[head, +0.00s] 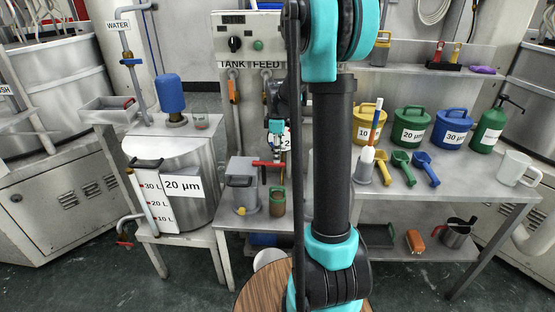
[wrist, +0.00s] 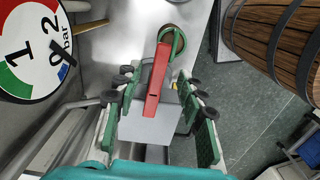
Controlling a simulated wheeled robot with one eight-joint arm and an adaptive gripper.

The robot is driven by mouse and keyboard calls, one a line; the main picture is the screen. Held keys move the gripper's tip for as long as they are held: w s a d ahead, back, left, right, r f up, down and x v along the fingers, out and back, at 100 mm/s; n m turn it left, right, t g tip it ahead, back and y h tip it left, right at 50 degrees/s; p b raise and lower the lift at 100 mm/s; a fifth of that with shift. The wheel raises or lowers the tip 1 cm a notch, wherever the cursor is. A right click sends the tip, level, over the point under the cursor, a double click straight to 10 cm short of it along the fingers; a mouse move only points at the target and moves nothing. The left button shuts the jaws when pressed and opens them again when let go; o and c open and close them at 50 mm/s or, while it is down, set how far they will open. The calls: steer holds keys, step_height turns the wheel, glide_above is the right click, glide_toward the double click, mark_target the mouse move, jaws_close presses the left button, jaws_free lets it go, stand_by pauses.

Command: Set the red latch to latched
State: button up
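The red latch (head: 268,164) is a bar lying roughly level above the lower bench in the head view, beside a grey metal pot (head: 242,190). In the wrist view the red latch (wrist: 158,82) runs lengthwise in front of a pale grey block, between my fingers. My gripper (wrist: 160,92) is open, with green-padded fingers on either side of the latch and a visible gap on both sides. In the head view my gripper (head: 276,135) points down just above the latch, partly beside my arm. I cannot tell from these views whether the latch is latched.
In the wrist view a pressure gauge (wrist: 30,45) is at left and a wooden barrel (wrist: 270,40) at right. A steel tank (head: 185,185) stands left; scoops and canisters (head: 412,128) fill the right bench.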

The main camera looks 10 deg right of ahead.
step_height(320, 180, up, 9)
stand_by(0.3)
steer(key=shift+f, duration=0.15)
steer(key=s+a+f+m+t, duration=0.1)
steer(key=s+f+m, duration=0.3)
steer(key=s, duration=0.4)
steer(key=s+a+f+m+t, duration=0.1)
steer(key=s+f+m, duration=0.4)
steer(key=s, duration=0.4)
steer(key=s+f+m+t, duration=0.2)
steer(key=s+f+m, duration=0.2)
steer(key=s, duration=0.4)
steer(key=shift+s+a+f+m, duration=0.15)
steer(key=shift+s+a+m, duration=0.15)
steer(key=shift+a+m, duration=0.15)
stand_by(0.9)
